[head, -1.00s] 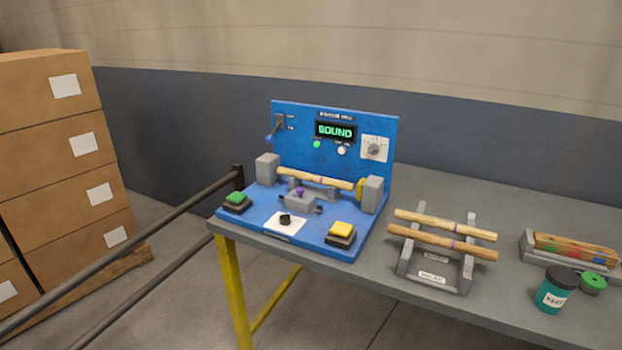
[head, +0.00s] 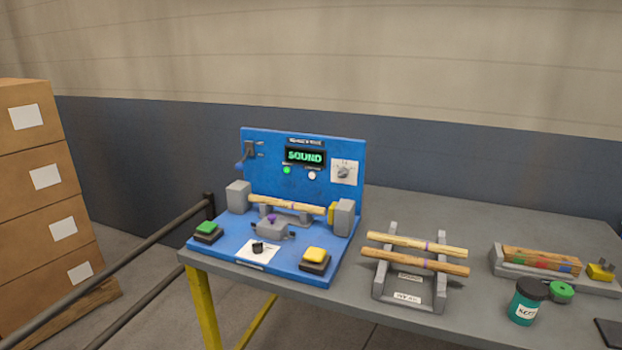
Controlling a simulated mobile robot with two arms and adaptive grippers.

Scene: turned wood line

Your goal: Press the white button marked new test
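A small white round button (head: 312,175) sits on the upright back panel of the blue test machine (head: 262,150), below the right part of the display. The label by it is too small to read. The display (head: 305,157) reads SOUND in green letters. A lit green lamp (head: 287,170) is to the left of the white button. A light wooden rod (head: 287,204) with a purple band lies across the machine between two grey blocks. Neither of my grippers is in the head view.
A grey rack (head: 407,290) with two rods, a teal cup (head: 526,302) and a tray (head: 520,268) stand to the right on the grey table. Boxes (head: 35,180) and dark rails are at left.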

